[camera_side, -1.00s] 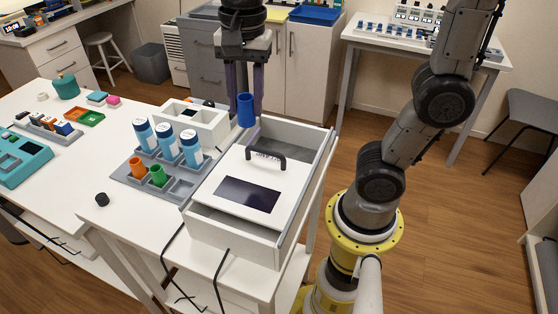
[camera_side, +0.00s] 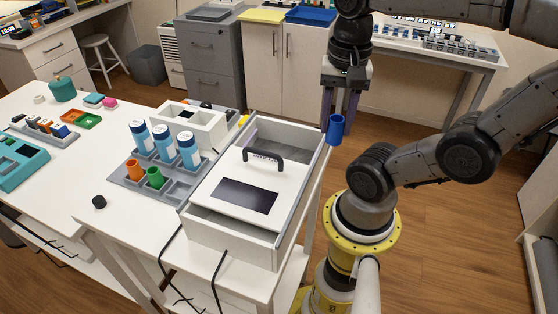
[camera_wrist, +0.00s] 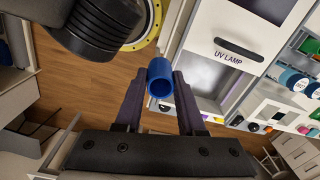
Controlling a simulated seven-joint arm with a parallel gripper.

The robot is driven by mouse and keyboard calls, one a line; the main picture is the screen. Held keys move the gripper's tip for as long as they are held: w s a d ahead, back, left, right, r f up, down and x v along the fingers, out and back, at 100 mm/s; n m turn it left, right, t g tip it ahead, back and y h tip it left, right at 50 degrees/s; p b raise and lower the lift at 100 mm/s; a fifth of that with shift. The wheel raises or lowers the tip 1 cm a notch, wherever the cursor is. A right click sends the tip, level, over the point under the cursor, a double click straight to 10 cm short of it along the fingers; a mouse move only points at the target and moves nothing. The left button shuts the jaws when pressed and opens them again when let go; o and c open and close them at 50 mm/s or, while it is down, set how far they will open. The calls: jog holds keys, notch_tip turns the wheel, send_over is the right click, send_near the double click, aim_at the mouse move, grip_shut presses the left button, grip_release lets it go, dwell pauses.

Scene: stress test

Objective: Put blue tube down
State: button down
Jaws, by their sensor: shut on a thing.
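The blue tube (camera_side: 335,130) is a short open cylinder. My gripper (camera_side: 341,116) is shut on it and holds it in the air, just right of the drawer box's back right corner. In the wrist view the blue tube (camera_wrist: 160,78) sits between my two fingertips, its open end toward the camera, with wood floor behind it. An orange tube (camera_side: 135,170) and a green tube (camera_side: 155,178) stand in the grey rack (camera_side: 124,179) on the table, which has empty slots at its right.
The white UV lamp box (camera_side: 240,190) with a black handle (camera_side: 263,158) stands right of the rack. Several blue-white bottles (camera_side: 163,143) stand in the rack. A white bin (camera_side: 190,125) is behind.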

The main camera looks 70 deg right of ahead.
jog(key=w+d+f, duration=0.1)
jog(key=w+f, duration=0.2)
jog(key=w, duration=0.1)
jog(key=w+d+f, duration=0.2)
jog(key=w+f, duration=0.1)
jog(key=w, duration=0.1)
jog(key=w+d+f, duration=0.2)
jog(key=w+f, duration=0.1)
jog(key=w, duration=0.1)
jog(key=shift+w+f, duration=0.15)
jog(key=shift+f, duration=0.15)
jog(key=shift+w+d+f, duration=0.1)
jog(key=shift+w+f, duration=0.05)
jog(key=shift+f, duration=0.8)
jog(key=shift+w+f, duration=0.15)
jog(key=shift+f, duration=0.8)
jog(key=shift+f, duration=0.2)
jog(key=c, duration=0.5)
grip_release()
jog(key=shift+r, duration=0.1)
